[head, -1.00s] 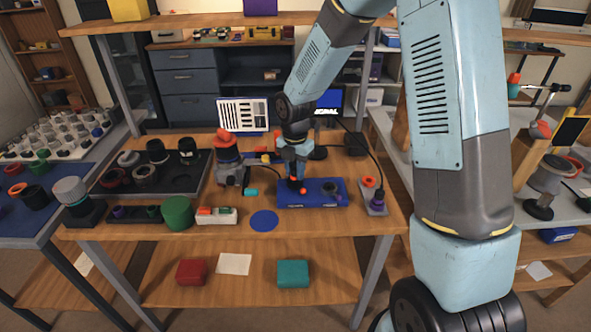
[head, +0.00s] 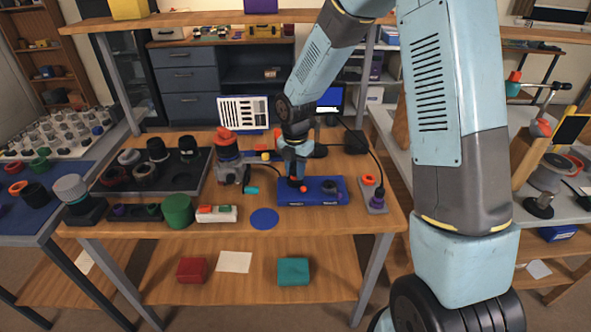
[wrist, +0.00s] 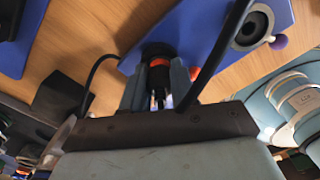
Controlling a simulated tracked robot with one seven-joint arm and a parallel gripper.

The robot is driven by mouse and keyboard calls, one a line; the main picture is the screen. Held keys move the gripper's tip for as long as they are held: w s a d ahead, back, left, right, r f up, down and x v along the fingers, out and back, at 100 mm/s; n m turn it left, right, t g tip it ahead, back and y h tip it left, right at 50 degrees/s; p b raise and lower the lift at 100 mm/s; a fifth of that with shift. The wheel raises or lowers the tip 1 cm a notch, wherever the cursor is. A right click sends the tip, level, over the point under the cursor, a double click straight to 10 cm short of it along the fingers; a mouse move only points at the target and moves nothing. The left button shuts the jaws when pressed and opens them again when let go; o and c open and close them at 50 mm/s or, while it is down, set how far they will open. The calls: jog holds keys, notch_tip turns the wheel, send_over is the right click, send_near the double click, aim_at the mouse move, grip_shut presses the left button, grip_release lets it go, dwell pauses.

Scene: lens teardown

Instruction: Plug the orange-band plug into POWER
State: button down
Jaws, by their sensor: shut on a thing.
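My gripper (head: 296,172) is over the left part of the blue box (head: 336,198) on the middle table. In the wrist view my gripper (wrist: 158,84) is shut on the orange-band plug (wrist: 159,62), a dark plug with a cable. The plug's front end meets a dark round part at the blue box (wrist: 190,35); I cannot tell how deep it sits. A second round port (wrist: 250,28) with a grey ring is to the right on the box, apart from the plug. The port labels are too small to read, so I cannot identify POWER.
A grey stand (head: 377,208) with a purple part and an orange ring is right of the box. A blue disc (head: 264,219) and a green cylinder (head: 177,210) are to the left. Black cables run beside my gripper.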

jog(key=shift+f, duration=0.2)
jog(key=c, duration=0.8)
grip_release()
jog(key=shift+r, duration=6.9)
